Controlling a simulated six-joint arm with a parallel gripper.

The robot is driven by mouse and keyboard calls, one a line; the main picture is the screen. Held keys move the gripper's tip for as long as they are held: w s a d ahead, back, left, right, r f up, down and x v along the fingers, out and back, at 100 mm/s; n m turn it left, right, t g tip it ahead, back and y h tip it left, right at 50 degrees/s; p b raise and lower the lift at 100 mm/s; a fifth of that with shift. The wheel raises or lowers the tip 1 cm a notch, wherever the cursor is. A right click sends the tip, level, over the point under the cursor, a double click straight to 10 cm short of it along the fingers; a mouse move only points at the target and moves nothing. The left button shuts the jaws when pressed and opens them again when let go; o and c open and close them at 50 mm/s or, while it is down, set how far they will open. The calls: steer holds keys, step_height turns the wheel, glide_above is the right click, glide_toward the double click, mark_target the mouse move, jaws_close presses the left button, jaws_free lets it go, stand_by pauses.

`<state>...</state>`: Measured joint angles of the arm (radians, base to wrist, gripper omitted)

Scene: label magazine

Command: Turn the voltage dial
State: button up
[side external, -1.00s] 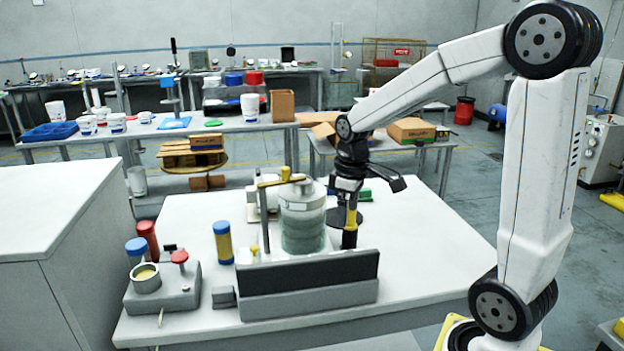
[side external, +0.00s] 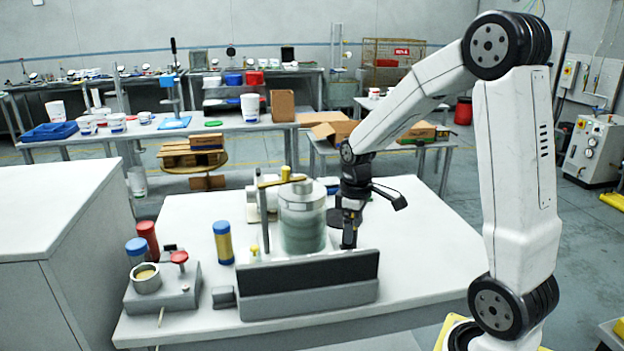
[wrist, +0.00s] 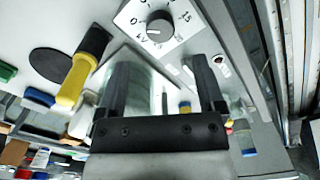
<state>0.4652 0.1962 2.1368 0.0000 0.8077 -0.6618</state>
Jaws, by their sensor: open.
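The voltage dial (wrist: 160,27) is a dark round knob on a white plate (wrist: 190,35) marked with numbers and "kV", at the top of the wrist view. In the side view I cannot make it out; the dark panel (side external: 310,285) stands in front of that area. My gripper (wrist: 160,68) is open and empty. Its two dark fingers point toward the dial, with the knob between their lines and apart from them. In the side view my gripper (side external: 349,232) is low behind the panel's right part, pointing down.
A glass cylinder (side external: 302,225) stands left of my gripper, beside a post with a yellow bar (side external: 282,181). A yellow-and-black upright piece (wrist: 82,65) and a black disc (wrist: 48,65) show in the wrist view. The white table (side external: 430,235) is clear at right.

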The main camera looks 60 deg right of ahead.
steer(key=shift+f, duration=3.55)
steer(key=shift+c, duration=0.2)
jaws_close()
steer(key=shift+m, duration=0.4)
steer(key=m, duration=0.9)
steer(key=shift+m, duration=0.3)
